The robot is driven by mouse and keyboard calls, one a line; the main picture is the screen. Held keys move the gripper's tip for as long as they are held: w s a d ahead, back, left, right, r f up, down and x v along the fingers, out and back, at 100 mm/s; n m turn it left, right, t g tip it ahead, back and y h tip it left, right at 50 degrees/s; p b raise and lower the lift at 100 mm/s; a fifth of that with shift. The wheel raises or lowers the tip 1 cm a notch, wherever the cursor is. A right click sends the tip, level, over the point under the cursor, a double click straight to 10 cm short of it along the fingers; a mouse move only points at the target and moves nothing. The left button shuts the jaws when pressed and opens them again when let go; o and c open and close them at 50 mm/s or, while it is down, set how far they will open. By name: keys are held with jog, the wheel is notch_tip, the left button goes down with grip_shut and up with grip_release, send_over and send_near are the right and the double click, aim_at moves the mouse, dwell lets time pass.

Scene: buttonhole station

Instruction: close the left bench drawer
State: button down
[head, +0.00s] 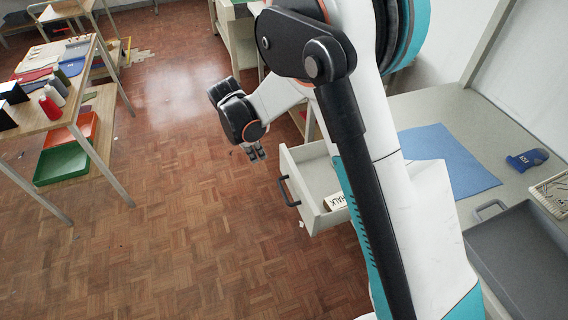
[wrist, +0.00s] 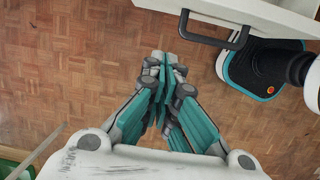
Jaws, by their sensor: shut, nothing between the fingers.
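The bench drawer (head: 313,218) is pale cream and stands pulled out from the bench, with a dark bar handle (head: 287,190) on its front. A box marked chalk (head: 336,202) lies inside it; my arm hides part of the drawer. My gripper (head: 256,152) is shut and empty, in the air over the floor, in front of the drawer and apart from it. In the wrist view the shut fingertips of my gripper (wrist: 166,64) are below and left of the dark handle (wrist: 212,40), not touching it. The drawer front (wrist: 240,12) shows along the top right.
The bench top (head: 435,105) holds a blue cloth (head: 446,158), a blue object (head: 527,160) and a grey tray (head: 520,265). A wooden table (head: 35,122) with spools stands at the left, with orange and green bins (head: 62,165) below. Parquet floor between is clear.

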jog(key=w+d+f+b, duration=0.1)
jog(key=d+f+b, duration=0.4)
jog(key=f, duration=0.5)
jog(key=shift+w+d+f, duration=0.25)
jog(key=shift+d, duration=0.2)
